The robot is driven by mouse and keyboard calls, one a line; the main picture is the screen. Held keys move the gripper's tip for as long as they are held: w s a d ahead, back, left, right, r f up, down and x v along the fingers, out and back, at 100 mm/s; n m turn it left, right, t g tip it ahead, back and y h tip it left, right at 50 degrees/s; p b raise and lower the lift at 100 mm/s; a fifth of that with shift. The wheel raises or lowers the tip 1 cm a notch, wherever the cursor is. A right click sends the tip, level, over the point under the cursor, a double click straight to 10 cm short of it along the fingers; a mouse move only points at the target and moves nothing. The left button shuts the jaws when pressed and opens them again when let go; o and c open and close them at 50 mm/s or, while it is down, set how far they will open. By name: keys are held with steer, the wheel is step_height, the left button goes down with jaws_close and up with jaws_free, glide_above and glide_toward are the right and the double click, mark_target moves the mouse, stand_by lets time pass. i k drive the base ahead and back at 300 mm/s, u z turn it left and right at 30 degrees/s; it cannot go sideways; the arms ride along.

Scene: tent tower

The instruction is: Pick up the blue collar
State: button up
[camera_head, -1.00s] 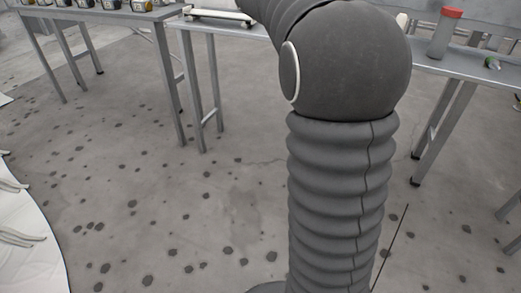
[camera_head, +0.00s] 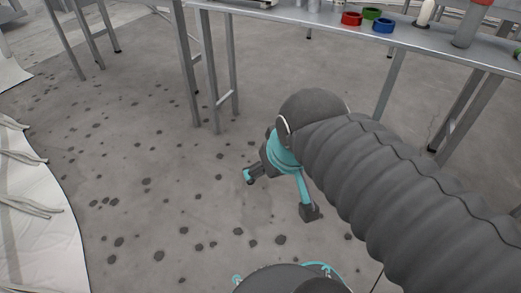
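The blue collar (camera_head: 383,26) is a short ring lying on the metal table (camera_head: 440,46) at the upper right, near its front edge. It sits beside a red ring (camera_head: 351,18) and a green ring (camera_head: 372,13). My gripper (camera_head: 279,194) is teal and dark grey, with its two fingers spread wide apart. It is empty, in front of the table and over the floor, well apart from the collar. My dark ribbed arm covers part of the lower right.
A white candle-like piece (camera_head: 425,13) and a grey cylinder with a red top (camera_head: 470,24) stand on the table right of the collar. Table legs (camera_head: 389,86) stand beyond my arm. A white fabric sheet (camera_head: 38,215) lies at the left. The spotted floor between is clear.

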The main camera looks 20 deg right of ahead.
mark_target(386, 25)
steer(key=z, duration=1.3)
